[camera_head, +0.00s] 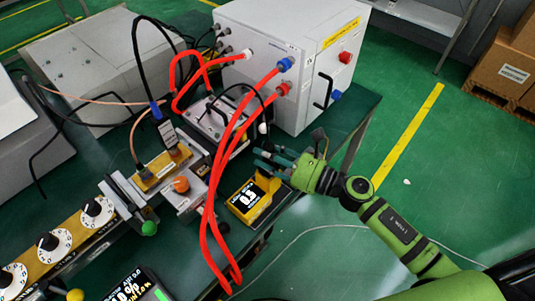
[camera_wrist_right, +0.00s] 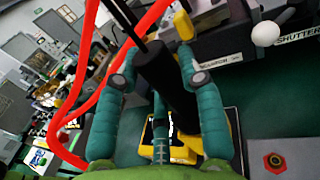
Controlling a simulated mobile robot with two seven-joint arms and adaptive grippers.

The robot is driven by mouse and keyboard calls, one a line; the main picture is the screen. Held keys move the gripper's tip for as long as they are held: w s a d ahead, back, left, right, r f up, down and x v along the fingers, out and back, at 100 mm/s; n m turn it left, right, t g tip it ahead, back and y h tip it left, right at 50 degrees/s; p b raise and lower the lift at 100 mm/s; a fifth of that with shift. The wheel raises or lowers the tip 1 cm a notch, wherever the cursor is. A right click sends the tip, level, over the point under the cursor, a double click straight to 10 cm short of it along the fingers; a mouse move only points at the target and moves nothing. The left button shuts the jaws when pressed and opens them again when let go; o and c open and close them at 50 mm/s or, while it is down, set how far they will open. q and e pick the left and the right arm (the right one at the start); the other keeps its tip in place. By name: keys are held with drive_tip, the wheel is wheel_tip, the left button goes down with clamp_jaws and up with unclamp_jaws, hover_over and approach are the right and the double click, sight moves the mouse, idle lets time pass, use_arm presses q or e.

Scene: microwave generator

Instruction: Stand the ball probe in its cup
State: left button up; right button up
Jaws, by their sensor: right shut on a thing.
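My right gripper (camera_head: 271,158) is at the front of the white cabinet, just above the yellow meter. In the right wrist view its teal fingers (camera_wrist_right: 162,95) are shut around a thick black handle (camera_wrist_right: 166,78), which I take to be the ball probe's. The handle is tilted, and a thin dark shaft or cable runs from its upper end out of the frame. The probe's ball end cannot be made out. I cannot identify its cup for sure. My left gripper is not in view.
The yellow meter (camera_head: 247,199) stands on the green bench close below my right gripper. Red cables (camera_head: 217,160) loop beside it. The white cabinet (camera_head: 290,60) stands behind. A white ball knob (camera_wrist_right: 265,33) is beside a "SHUTTER" label. Open floor lies to the right.

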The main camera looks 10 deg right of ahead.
drive_tip(key=o, duration=1.3)
drive_tip(key=shift+s+d+f, duration=0.1)
drive_tip(key=v, duration=1.1)
drive_tip(key=shift+s+d, duration=0.3)
